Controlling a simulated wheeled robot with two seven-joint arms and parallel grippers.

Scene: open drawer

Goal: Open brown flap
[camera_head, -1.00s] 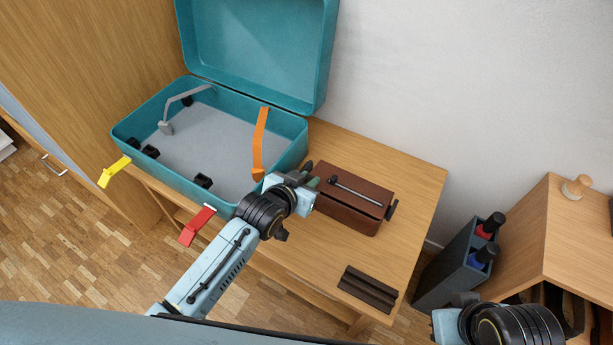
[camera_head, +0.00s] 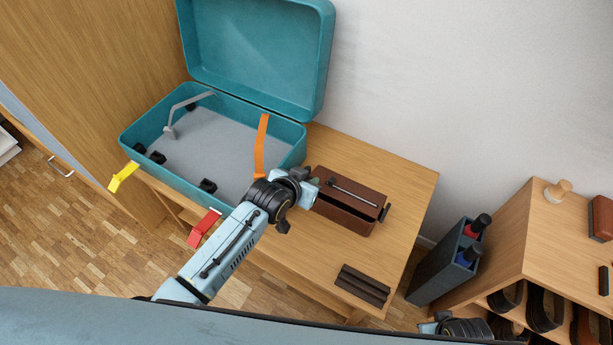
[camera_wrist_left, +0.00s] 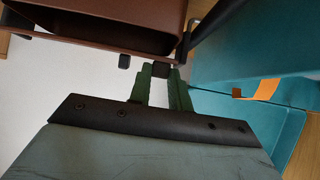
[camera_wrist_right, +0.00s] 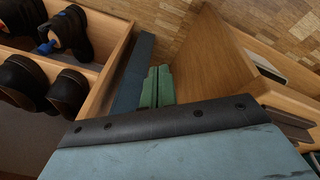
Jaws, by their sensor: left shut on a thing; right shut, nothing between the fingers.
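The brown box (camera_head: 345,213) stands on the wooden table, right of the teal case. Its brown flap (camera_head: 352,188) carries a pale bar on top and a dark gap shows below it. In the left wrist view the box (camera_wrist_left: 75,32) shows a dark hollow inside. My left gripper (camera_wrist_left: 160,72) is shut on a small black knob (camera_wrist_left: 161,71) at the box's edge. In the head view my left gripper (camera_head: 312,182) is at the box's left end, its tips partly hidden. My right gripper (camera_wrist_right: 157,82) is shut and empty, away from the box.
The open teal case (camera_head: 150,119) has orange, red, yellow and grey levers. A dark grooved block (camera_head: 362,285) lies near the table's front edge. A dark bottle holder (camera_head: 437,268) and a wooden shelf (camera_head: 520,250) stand to the right.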

